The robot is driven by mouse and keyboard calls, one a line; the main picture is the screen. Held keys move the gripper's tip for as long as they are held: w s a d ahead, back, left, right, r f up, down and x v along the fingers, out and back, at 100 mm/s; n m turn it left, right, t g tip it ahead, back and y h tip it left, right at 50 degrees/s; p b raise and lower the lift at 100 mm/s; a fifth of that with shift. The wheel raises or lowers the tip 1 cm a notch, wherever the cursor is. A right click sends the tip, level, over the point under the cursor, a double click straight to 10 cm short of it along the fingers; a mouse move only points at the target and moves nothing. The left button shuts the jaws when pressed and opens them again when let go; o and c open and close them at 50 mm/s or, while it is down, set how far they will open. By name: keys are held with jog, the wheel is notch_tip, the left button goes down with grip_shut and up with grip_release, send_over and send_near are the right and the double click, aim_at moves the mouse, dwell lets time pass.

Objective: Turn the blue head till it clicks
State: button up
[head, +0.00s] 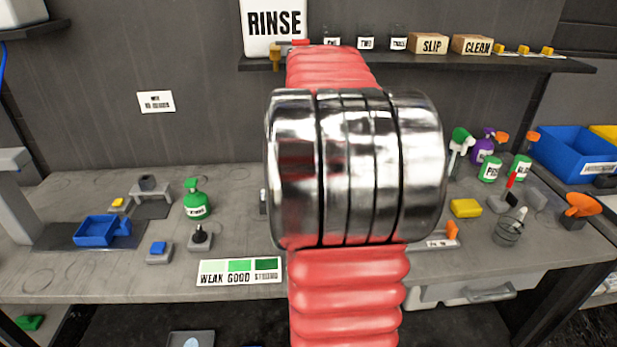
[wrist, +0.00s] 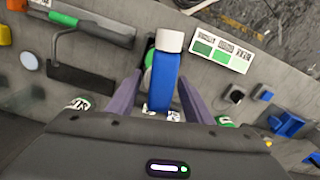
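The blue head (wrist: 163,82) is a blue block with a white cap at one end, pointing up the picture in the wrist view. My gripper (wrist: 160,76) has one dark finger on each side of it. A gap shows between the left finger and the head; the right finger lies close to its edge, and I cannot tell whether it touches. Something green shows just left of the head, mostly hidden beneath it. In the head view my own arm covers the middle of the bench, and neither the blue head nor my gripper shows there.
A WEAK/GOOD/STRONG card (head: 239,272) lies at the bench's front edge. Several sprayers, a yellow sponge (head: 466,208) and a blue bin (head: 578,154) stand right. A shelf (head: 480,63) runs above.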

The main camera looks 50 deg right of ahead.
jog(key=c, duration=0.8)
jog(key=m, duration=0.4)
jog(key=shift+m, duration=2.3)
jog(key=o, duration=1.2)
jog(key=shift+c, duration=0.2)
notch_tip(320, 180, up, 14)
jog(key=shift+f, duration=0.15)
jog(key=shift+w, duration=0.1)
